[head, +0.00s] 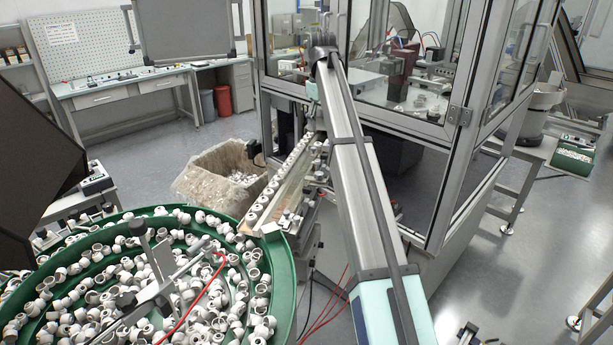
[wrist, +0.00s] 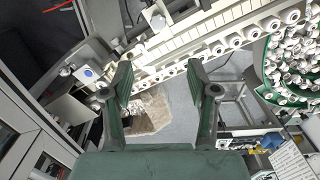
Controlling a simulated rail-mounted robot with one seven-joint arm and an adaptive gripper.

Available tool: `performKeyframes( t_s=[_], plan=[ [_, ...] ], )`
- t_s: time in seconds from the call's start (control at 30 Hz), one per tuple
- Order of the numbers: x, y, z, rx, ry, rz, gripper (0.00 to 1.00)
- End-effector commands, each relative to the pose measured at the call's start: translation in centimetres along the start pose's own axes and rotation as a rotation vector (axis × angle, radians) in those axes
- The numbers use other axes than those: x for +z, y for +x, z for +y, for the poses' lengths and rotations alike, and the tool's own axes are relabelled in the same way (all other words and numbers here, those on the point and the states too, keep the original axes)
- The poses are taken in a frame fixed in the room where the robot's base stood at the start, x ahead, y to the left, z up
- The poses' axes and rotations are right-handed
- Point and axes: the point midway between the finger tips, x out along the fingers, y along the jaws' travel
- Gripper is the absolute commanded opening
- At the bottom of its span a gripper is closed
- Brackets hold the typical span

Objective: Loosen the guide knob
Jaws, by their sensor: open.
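The guide rail (head: 282,186) runs from the green bowl toward the glass enclosure, with a row of white caps along it. It crosses the top of the wrist view (wrist: 180,52). Small fittings (head: 318,172) sit along the rail's right side in the head view. I cannot tell for sure which one is the guide knob. In the wrist view my gripper (wrist: 158,68) is open, with nothing between its fingers, and its tips appear just below the cap row.
A green bowl (head: 283,284) full of white caps stands at the lower left, with a bracket and red hose over it. A lined bin (head: 196,184) stands behind. The glass enclosure (head: 437,128) borders my arm on the right.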

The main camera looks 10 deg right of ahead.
Motion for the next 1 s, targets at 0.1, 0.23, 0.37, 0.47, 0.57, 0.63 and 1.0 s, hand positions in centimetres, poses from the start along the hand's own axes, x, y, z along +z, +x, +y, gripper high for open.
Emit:
performKeyframes(
  t_s=[0.1, 0.23, 0.37, 0.47, 0.57, 0.63, 1.0],
  plan=[
    [0.0, 0.3, 0.0, 0.000, 0.036, 0.000, 0.59],
    [0.0, 1.2, -0.1, 0.000, 0.038, 0.000, 0.59],
    [0.0, 2.6, -0.1, 0.000, 0.037, 0.000, 0.59],
    [0.0, 3.9, -0.1, 0.000, 0.037, 0.000, 0.59],
    [0.1, 5.9, -0.1, 0.000, 0.036, 0.000, 0.59],
    [0.1, 6.9, -0.1, -0.001, 0.036, -0.001, 0.59],
    [0.2, 13.4, -0.2, -0.001, 0.035, -0.002, 0.59]
  ],
)
